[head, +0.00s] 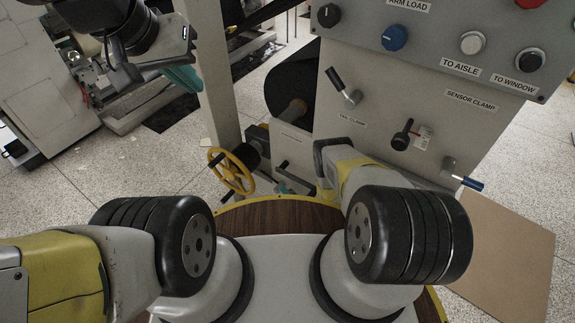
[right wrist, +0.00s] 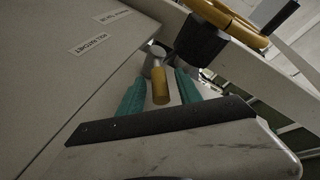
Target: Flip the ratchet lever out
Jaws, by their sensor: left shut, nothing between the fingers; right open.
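The ratchet lever (right wrist: 159,84) shows in the right wrist view as a short yellow grip on a grey metal end, beside the grey machine panel. My right gripper (right wrist: 157,92) is open, with one teal finger on each side of the yellow grip. I cannot tell whether either finger touches it. In the head view my right gripper (head: 291,187) is low by the machine's base, mostly hidden behind my own arm. My left gripper (head: 185,78) is shut and empty at the upper left, away from the machine.
A yellow handwheel (head: 232,171) stands just left of the lever area. The control panel (head: 440,40) with knobs overhangs at the upper right, with clamp levers (head: 402,135) below it. A pale upright post (head: 211,70) stands between my arms. A brown board (head: 500,255) lies at right.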

